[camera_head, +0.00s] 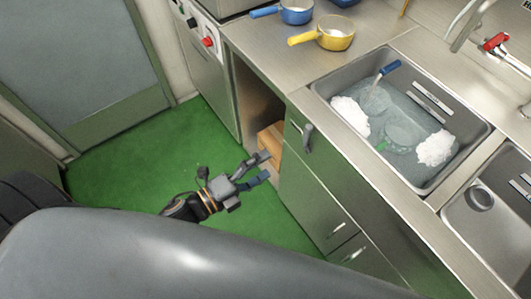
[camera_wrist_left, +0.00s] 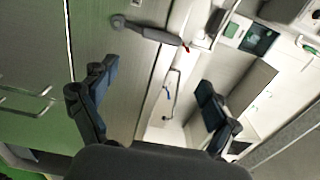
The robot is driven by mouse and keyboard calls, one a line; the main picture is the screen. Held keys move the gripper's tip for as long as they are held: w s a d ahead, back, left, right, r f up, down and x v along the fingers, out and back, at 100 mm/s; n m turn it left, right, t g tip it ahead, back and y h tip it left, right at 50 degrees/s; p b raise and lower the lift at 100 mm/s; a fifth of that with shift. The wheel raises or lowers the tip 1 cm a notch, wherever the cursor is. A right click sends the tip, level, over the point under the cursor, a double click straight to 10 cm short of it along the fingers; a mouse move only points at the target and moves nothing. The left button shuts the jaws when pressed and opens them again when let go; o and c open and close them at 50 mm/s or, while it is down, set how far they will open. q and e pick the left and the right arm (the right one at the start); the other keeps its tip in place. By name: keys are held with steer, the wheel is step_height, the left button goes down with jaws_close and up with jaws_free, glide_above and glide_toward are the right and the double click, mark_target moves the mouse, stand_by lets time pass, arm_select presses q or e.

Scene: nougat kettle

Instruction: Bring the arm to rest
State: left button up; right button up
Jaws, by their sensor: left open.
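My left gripper (camera_head: 265,167) is in front of the steel cabinets, above the green floor. It is open, and nothing shows between its fingers. In the left wrist view its two dark fingers (camera_wrist_left: 158,80) stand wide apart. Beyond them is a cabinet front with a dark handle (camera_wrist_left: 148,31). No contact with the cabinet can be made out. My right gripper is not in view.
An open cabinet bay with a brown wooden object (camera_head: 271,140) lies just beyond the gripper. The counter carries a yellow pan (camera_head: 335,33), a blue pan (camera_head: 297,12) and a sink (camera_head: 420,188) with foamy water. Green floor (camera_head: 130,165) is clear leftward.

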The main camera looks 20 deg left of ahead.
arm_select(q)
steer(key=s+a+f+n+g+y, duration=0.25)
steer(key=a+f+n, duration=0.2)
steer(key=f, duration=0.65)
steer(key=s+a+f+n+g+y, duration=0.1)
steer(key=a+f+n+y, duration=0.3)
steer(key=f, duration=0.6)
steer(key=s+a+f+n+g+y, duration=0.25)
steer(key=f+n, duration=0.25)
steer(key=f, duration=0.6)
steer(key=s+f+n+g, duration=0.3)
steer(key=s+f, duration=0.4)
steer(key=s, duration=0.4)
steer(key=s+f+n+g+y, duration=0.1)
steer(key=s+f+n+g, duration=0.3)
steer(key=s, duration=0.8)
step_height(320, 180, down, 5)
steer(key=shift+a+r+n+g+y, duration=0.2)
steer(key=shift+a+n+g+y, duration=0.1)
steer(key=shift+n, duration=0.95)
